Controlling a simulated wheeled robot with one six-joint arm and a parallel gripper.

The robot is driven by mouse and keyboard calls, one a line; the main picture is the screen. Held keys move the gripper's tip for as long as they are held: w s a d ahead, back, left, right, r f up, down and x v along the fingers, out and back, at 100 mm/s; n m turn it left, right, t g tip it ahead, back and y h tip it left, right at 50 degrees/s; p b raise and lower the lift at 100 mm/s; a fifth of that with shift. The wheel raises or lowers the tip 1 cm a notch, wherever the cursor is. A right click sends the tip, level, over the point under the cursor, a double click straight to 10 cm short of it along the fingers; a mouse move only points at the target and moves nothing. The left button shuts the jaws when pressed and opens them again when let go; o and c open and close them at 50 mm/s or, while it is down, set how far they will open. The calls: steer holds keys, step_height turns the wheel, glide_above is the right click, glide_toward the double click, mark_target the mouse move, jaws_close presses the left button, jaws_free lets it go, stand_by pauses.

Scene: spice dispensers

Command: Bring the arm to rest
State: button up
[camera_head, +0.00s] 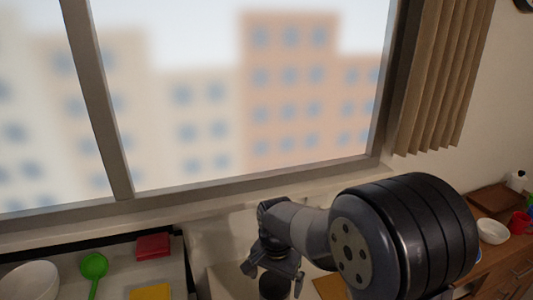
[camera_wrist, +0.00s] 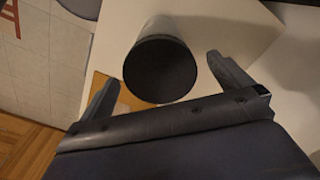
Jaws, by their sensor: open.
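My gripper (camera_head: 273,282) is low in the middle of the head view, pointing down over the counter. In the wrist view my gripper (camera_wrist: 162,72) has its two fingers wide apart. A round container with a dark top (camera_wrist: 160,72) shows between the fingertips there, with a visible gap on each side. A dark round thing (camera_head: 273,287) also shows below the gripper in the head view, partly cut off by the frame edge. Nothing is held.
At the left are a white bowl (camera_head: 30,281), a green spoon-like thing (camera_head: 94,266), a red block (camera_head: 153,246) and a yellow one (camera_head: 151,292). At the right, a white bowl (camera_head: 492,231) stands on a wooden surface. A window fills the back.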

steer(key=shift+m, duration=1.6)
